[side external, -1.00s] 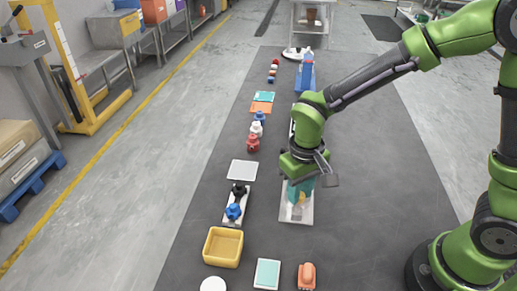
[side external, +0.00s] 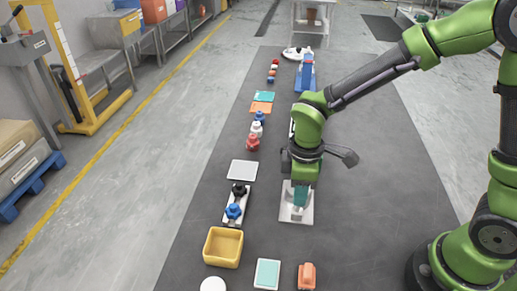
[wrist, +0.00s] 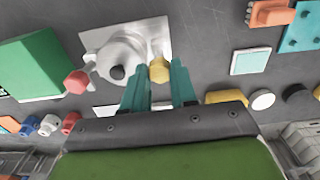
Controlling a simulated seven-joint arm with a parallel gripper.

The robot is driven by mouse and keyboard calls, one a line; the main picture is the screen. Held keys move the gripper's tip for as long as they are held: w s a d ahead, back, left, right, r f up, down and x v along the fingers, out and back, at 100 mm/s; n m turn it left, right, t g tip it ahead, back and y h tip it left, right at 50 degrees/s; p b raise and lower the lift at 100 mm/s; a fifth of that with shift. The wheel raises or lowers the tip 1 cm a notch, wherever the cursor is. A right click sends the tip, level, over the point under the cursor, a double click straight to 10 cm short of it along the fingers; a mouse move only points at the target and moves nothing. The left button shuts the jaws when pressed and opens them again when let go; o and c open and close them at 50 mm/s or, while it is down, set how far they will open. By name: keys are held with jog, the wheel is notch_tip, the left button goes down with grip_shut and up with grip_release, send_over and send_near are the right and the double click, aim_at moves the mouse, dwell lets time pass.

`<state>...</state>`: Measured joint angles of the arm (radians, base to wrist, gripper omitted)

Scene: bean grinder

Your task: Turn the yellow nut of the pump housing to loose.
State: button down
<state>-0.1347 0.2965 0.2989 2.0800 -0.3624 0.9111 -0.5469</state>
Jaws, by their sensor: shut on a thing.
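The white pump housing (wrist: 122,55) sits on a pale plate (wrist: 95,38) in the wrist view, with a dark round spot on its face. The yellow nut (wrist: 159,70) is at its right side, between the tips of my teal fingers. My gripper (wrist: 158,82) is shut on the nut. In the side view my gripper (side external: 300,196) points down over the plate (side external: 296,217) and hides the nut and most of the housing.
A red hexagonal part (wrist: 77,82) is left of the housing, near a green box (wrist: 32,65). In the side view, a holder with blue (side external: 233,211) and black knobs, a yellow bin (side external: 223,262) and an orange part (side external: 307,276) lie nearby. The mat at right is clear.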

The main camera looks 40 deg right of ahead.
jog(key=shift+n, duration=0.8)
jog(key=c, duration=0.9)
grip_release()
jog(key=shift+r, duration=0.15)
notch_tip(320, 180, up, 17)
jog(key=shift+f, duration=0.15)
